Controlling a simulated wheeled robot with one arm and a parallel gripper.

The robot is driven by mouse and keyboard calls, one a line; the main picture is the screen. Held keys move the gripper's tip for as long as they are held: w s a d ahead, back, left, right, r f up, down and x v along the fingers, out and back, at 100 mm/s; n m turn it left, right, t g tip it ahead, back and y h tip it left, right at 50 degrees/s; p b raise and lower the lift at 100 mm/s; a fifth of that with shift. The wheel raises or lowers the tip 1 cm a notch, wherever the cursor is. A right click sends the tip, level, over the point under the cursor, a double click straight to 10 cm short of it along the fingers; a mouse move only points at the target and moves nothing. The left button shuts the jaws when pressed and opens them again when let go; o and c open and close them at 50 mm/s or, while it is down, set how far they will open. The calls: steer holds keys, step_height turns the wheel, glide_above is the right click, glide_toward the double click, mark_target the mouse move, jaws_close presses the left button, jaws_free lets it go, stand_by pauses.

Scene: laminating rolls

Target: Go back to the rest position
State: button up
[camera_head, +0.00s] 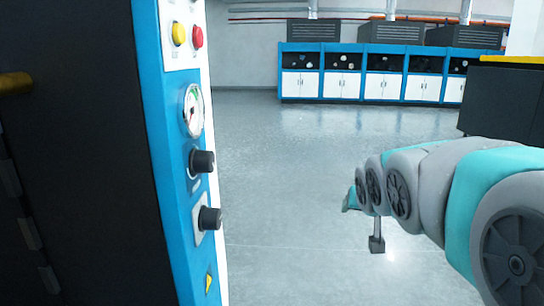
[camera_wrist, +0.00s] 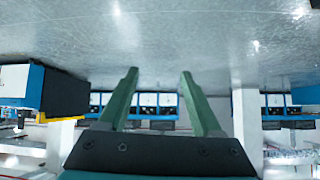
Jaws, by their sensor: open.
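My gripper (camera_wrist: 158,84) shows in the wrist view with its two green fingers apart and nothing between them. The wrist picture appears upside down, with the floor at the top. In the head view my arm reaches in from the right edge, and the gripper end (camera_head: 349,200) points away over open floor. The fingers are hard to make out there. The gripper touches nothing that I can see.
A dark machine with a blue panel (camera_head: 180,235) stands close at the left, with a gauge (camera_head: 193,110), black knobs (camera_head: 203,161) and yellow and red buttons. Blue-and-white cabinets (camera_head: 343,86) line the back wall. A dark yellow-topped unit (camera_head: 508,100) stands at right. The middle floor is clear.

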steer(key=s+a+f+n+g, duration=0.1)
steer(key=s+f+g, duration=0.3)
steer(key=s, duration=0.7)
steer(key=s+a+f+g+y, duration=0.1)
steer(key=s+a+f+g, duration=0.1)
steer(key=s+f, duration=0.6)
steer(key=s+a+f+n+g, duration=0.1)
steer(key=s+f+g, duration=0.4)
steer(key=s, duration=1)
step_height(320, 180, down, 2)
steer(key=shift+s+a+n+g+y, duration=0.15)
steer(key=shift+s+n+g+y, duration=0.1)
steer(key=shift+n+g+y, duration=0.05)
